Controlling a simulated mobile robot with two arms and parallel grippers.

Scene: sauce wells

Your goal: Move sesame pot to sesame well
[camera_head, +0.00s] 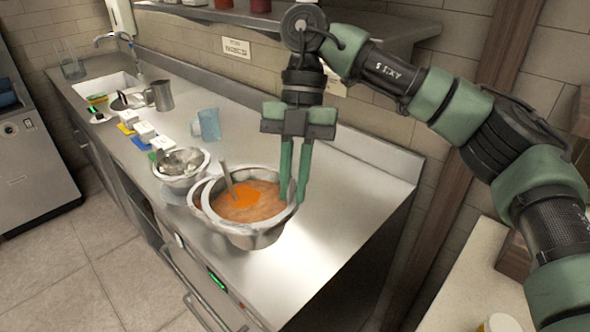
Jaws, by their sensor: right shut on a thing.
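A round steel pot (262,238) of orange-brown sauce, which I take to be the sesame pot, is at the front end of the steel counter. A ladle or spoon handle (228,180) sticks up from the sauce. My right gripper (294,198) points down at the pot's right rim and is shut on it. Whether the pot's base touches the counter cannot be told. Another steel rim (196,197) shows just left of the pot, mostly hidden by it. I cannot make out a labelled sesame well. My left gripper is not in view.
A steel bowl (179,180) with grey-white contents stands behind the pot. A blue cup (208,125), small white boxes on coloured pieces (145,131), a metal jug (160,96) and a sink (105,90) lie farther back. The counter (345,190) right of the gripper is bare.

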